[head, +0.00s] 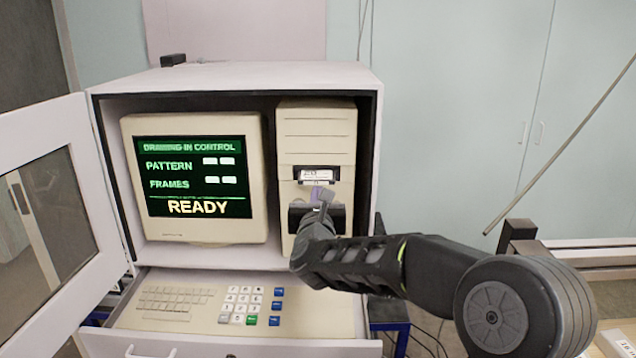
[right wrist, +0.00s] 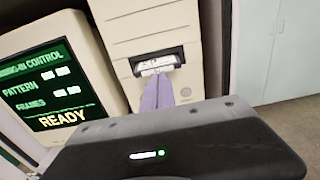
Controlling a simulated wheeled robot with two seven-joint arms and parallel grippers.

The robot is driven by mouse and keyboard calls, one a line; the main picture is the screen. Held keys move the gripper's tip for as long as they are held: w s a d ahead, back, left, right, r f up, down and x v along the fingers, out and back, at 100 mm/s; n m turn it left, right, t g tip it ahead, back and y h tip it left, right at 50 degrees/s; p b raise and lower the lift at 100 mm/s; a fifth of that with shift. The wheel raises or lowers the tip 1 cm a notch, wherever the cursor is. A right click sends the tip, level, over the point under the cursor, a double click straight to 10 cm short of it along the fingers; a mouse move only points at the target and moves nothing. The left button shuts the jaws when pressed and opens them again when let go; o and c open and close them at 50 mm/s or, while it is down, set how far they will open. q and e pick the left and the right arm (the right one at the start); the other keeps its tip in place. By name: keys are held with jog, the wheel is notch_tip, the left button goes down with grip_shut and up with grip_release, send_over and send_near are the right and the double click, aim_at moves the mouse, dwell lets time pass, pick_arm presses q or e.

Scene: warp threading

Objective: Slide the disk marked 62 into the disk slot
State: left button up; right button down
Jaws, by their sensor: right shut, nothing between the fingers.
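A disk (head: 316,175) with a white label sits in the disk slot (head: 299,169) of the beige computer tower, with its labelled end showing at the opening. The mark on the label is too small to read. The disk (right wrist: 158,63) and the slot's dark opening (right wrist: 136,68) also show in the right wrist view. My right gripper (head: 322,193) is shut and empty, its purple-grey fingers just in front of and below the disk's outer end. Its fingertips (right wrist: 158,80) reach close to the disk; I cannot tell whether they touch it. My left gripper is not in view.
The tower (head: 318,125) stands in an open cabinet (head: 240,74) beside a monitor (head: 192,175) reading READY. The cabinet door (head: 60,130) is swung open at left. A keyboard drawer (head: 180,305) extends below. A thin pole (head: 560,150) leans at right.

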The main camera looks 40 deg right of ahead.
aim_at(319, 182)
jog(key=shift+p+x, duration=0.5)
jog(key=shift+x, duration=1.2)
jog(key=w+d+b, duration=0.1)
jog(key=b, duration=0.2)
jog(key=shift+r, duration=0.2)
